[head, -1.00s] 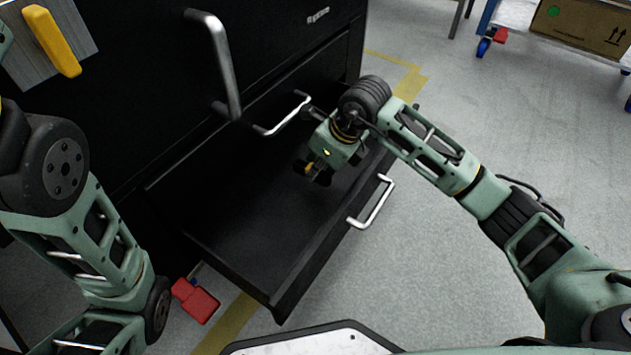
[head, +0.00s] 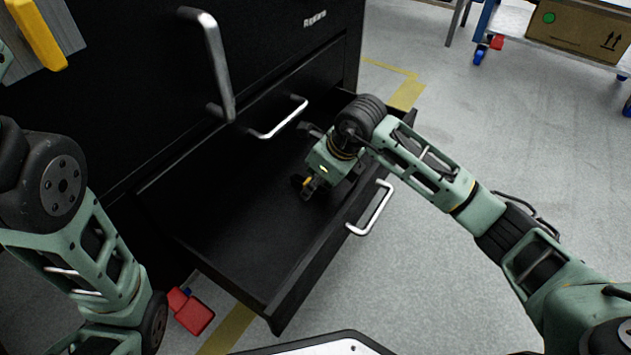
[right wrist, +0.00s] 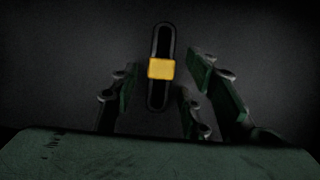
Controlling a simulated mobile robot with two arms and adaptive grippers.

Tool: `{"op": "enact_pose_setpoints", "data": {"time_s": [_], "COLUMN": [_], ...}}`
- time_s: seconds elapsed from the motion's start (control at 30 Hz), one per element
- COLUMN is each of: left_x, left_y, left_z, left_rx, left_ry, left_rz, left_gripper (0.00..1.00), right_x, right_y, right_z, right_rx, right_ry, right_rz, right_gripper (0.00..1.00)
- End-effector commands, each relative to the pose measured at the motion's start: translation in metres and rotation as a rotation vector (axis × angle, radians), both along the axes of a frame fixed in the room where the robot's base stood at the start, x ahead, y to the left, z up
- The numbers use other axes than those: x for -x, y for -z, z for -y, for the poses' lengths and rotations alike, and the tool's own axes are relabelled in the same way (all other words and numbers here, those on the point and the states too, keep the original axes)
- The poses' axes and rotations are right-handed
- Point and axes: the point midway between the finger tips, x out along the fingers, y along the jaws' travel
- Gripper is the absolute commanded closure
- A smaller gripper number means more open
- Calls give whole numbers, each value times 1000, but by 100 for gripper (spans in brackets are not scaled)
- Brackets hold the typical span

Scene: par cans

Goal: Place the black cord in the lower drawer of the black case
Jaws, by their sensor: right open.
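The black cord (right wrist: 159,96), a narrow black loop with a yellow band, shows in the right wrist view between and beyond my right fingertips. Its yellow band (head: 307,182) shows small in the head view, and the rest there is hard to make out against the drawer. My right gripper (right wrist: 158,88) is open, with gaps on both sides of the cord. In the head view my right gripper (head: 309,188) points down inside the pulled-out lower drawer (head: 215,275) of the black case (head: 110,110). I cannot tell whether the cord touches the drawer floor. My left gripper is out of view.
A silver handle (head: 372,208) is on the drawer's front, and more handles are on the case. A red object (head: 192,312) lies on the floor beside the drawer. A cart with a cardboard box (head: 580,32) stands at the upper right. The drawer's near part is clear.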

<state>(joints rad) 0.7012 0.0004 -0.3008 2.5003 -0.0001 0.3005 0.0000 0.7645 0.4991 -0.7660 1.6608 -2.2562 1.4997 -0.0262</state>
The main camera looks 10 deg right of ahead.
Motion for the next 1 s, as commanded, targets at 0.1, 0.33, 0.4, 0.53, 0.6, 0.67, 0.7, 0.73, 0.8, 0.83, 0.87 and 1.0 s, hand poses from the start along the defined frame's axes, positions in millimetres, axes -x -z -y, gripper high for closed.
{"op": "enact_pose_setpoints", "data": {"time_s": [0.1,0.33,0.4,0.53,0.6,0.67,0.7,0.73,0.8,0.83,0.87,1.0], "left_x": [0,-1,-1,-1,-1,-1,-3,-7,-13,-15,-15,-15], "left_y": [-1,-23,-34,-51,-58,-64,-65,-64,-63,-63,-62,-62], "left_z": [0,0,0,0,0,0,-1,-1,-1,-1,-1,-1], "left_rx": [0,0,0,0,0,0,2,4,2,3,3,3], "left_ry": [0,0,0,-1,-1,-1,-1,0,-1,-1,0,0], "left_rz": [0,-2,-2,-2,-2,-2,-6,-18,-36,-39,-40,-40], "left_gripper": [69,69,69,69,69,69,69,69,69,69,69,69], "right_x": [0,6,10,18,22,25,27,28,30,31,32,33], "right_y": [-1,-32,-47,-74,-86,-95,-99,-103,-108,-110,-112,-114], "right_z": [0,7,12,19,23,26,27,29,30,31,31,32], "right_rx": [-1,1,2,2,1,2,2,1,1,0,0,0], "right_ry": [0,-1,-1,0,0,0,0,0,0,-1,-1,-1], "right_rz": [1,3,3,3,2,2,2,1,1,0,0,0], "right_gripper": [58,58,58,58,58,58,58,58,58,58,58,58]}}
